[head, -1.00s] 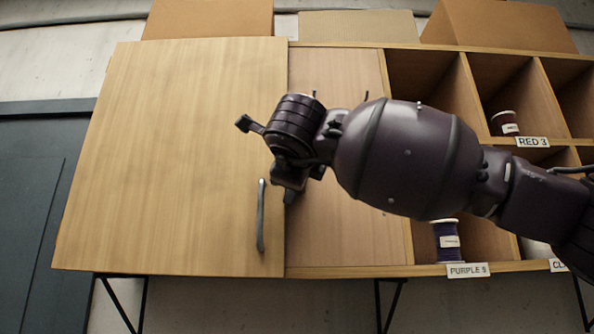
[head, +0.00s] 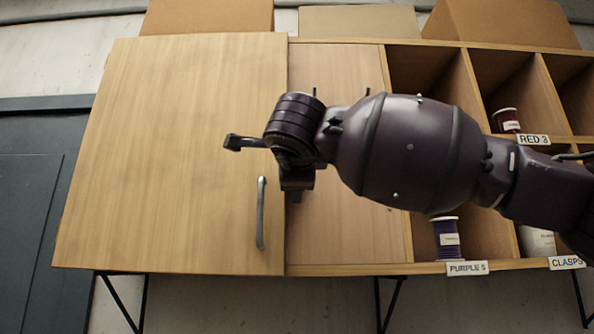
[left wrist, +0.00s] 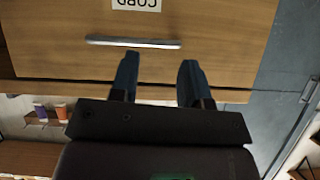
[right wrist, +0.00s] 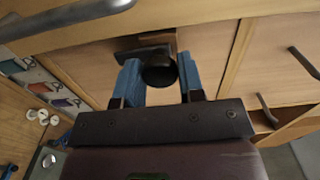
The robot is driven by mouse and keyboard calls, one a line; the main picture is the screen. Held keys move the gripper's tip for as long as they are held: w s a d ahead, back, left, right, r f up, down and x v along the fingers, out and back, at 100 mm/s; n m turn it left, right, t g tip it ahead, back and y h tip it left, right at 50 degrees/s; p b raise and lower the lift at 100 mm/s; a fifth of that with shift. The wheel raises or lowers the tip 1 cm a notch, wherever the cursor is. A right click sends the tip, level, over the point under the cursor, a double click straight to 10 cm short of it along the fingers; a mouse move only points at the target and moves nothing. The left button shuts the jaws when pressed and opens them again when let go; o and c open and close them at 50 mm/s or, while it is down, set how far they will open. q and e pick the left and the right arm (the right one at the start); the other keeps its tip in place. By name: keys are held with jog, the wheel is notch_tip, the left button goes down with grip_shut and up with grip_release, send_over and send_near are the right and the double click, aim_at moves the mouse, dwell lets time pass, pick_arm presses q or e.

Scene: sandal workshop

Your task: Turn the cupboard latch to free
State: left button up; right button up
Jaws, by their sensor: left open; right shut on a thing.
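The cupboard door (head: 170,160) is a pale wooden panel, flat against the cupboard, with a grey bar handle (head: 260,213) near its right edge. My right gripper (right wrist: 160,78) is shut on the dark rounded latch knob (right wrist: 158,70), one blue finger on each side. A dark latch plate (right wrist: 143,53) shows behind the knob. My left gripper (left wrist: 157,75) is open and empty, in front of a wooden front with a bar handle (left wrist: 133,43) and a label reading CORD (left wrist: 136,4). It is outside the head view.
Open cubbies to the right hold a red spool (head: 507,121) and a purple spool (head: 446,240), above labels RED 3 (head: 533,139) and PURPLE 5 (head: 467,268). Cardboard boxes (head: 500,22) stand on top. The door handle (right wrist: 65,17) passes close to my right gripper.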

jog(key=o, duration=0.8)
jog(key=shift+o, duration=0.6)
jog(key=shift+s, duration=0.1)
jog(key=s+b, duration=0.2)
jog(key=s, duration=0.8)
jog(key=shift+s, duration=0.35)
